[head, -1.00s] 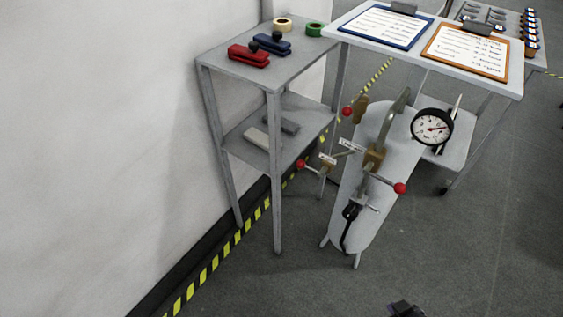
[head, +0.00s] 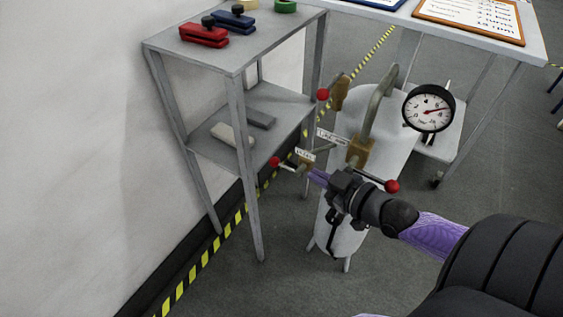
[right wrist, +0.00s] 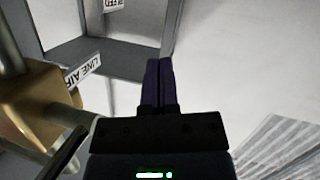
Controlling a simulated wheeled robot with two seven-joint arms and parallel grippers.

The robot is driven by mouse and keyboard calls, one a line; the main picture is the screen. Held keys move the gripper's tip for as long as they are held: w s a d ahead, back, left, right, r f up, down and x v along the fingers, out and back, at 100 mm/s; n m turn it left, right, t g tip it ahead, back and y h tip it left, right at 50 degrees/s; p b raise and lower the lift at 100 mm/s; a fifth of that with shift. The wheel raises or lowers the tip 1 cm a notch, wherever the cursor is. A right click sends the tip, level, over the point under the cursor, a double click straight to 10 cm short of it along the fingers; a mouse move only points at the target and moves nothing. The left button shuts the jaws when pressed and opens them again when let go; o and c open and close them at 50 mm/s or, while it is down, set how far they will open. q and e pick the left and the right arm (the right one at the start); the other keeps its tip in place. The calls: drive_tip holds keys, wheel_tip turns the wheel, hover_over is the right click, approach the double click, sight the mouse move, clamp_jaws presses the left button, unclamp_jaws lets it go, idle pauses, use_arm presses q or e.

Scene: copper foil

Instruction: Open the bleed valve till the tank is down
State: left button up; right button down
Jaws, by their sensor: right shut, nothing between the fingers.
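The grey tank (head: 385,137) stands upright on legs, with a round white-faced gauge (head: 429,108) beside its top; the needle points up and to the right. The bleed valve (head: 305,166) is a small brass valve at the tank's left with a white tag and a lever ending in a red ball (head: 274,161). Its tag (right wrist: 113,4) is cut off at the top of the right wrist view. My right gripper (head: 314,176) is shut and empty, its purple fingertips close to the bleed valve, at its lower right. I cannot tell whether they touch it. My left gripper is out of view.
The brass line air valve (head: 360,152), tagged LINE AIR (right wrist: 82,70), is close to my right gripper; a red-ball lever (head: 392,186) shows there. Another red-ball lever (head: 322,95) is higher up. A grey shelf stand (head: 235,85) is at left, a white table (head: 480,45) behind.

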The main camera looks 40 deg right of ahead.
sight(284, 165)
drive_tip(key=b+x, duration=0.2)
drive_tip(key=x, duration=0.1)
drive_tip(key=f+b+x, duration=0.1)
drive_tip(key=b+x, duration=0.1)
drive_tip(key=x, duration=0.2)
drive_tip(key=f+b+x, duration=0.1)
drive_tip(key=b+x, duration=0.2)
drive_tip(key=x, duration=0.1)
drive_tip(key=shift+s+d+f, duration=0.15)
drive_tip(key=shift+d+f, duration=0.1)
drive_tip(key=shift+d, duration=0.05)
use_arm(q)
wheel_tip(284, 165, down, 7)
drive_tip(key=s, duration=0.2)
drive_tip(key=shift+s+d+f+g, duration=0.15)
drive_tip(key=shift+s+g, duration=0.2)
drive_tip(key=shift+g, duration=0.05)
use_arm(e)
drive_tip(key=shift+w+f, duration=0.2)
drive_tip(key=shift+w, duration=0.15)
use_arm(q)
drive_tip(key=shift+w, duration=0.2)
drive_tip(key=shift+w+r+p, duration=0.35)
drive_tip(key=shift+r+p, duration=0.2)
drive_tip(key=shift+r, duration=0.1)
use_arm(e)
drive_tip(key=shift+w+g, duration=0.1)
drive_tip(key=shift+g, duration=0.2)
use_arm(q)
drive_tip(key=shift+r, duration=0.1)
